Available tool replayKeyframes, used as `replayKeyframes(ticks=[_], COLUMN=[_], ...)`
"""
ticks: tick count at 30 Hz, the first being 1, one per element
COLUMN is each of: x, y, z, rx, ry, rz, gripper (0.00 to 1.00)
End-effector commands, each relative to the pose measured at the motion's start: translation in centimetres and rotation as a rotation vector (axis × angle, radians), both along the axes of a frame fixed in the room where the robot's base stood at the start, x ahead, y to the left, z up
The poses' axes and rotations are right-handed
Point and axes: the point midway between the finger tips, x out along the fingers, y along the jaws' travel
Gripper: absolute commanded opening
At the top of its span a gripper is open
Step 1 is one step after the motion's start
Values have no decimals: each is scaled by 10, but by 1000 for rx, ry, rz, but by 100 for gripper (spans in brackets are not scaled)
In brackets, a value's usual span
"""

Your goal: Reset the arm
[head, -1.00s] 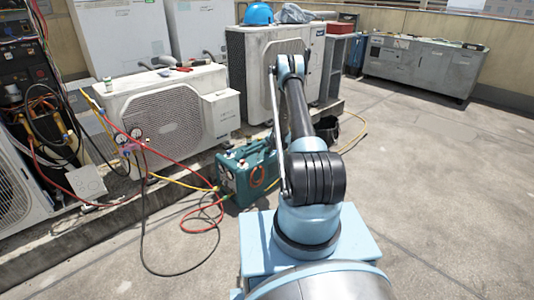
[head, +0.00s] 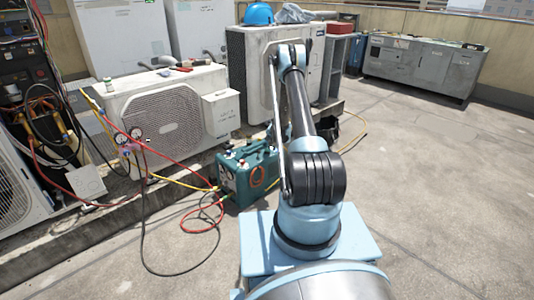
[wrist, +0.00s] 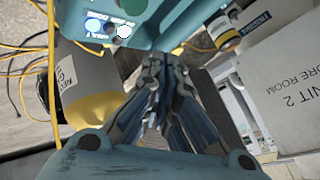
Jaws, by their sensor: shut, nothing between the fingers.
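My gripper (wrist: 157,85) shows in the wrist view with its fingers together and nothing between them. In the head view my arm (head: 300,110) rises from the blue base and bends at its upper joint; it mostly hides the gripper there. I cannot tell the exact gap between fingers and machine.
A grey and yellow cylinder (wrist: 90,85) and a white box marked UNIT 2 (wrist: 285,80) flank the fingers. Red, yellow and black hoses (head: 170,180) loop over the ground at left. Condensers (head: 165,115) line the back left. The floor at right is clear.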

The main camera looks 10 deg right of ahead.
Motion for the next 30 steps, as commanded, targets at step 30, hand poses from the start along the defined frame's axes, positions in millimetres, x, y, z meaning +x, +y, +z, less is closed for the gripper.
replayKeyframes(ticks=[30], x=[-73], y=[11], z=[197], rx=[-107], ry=[105], rz=[107], gripper=[0])
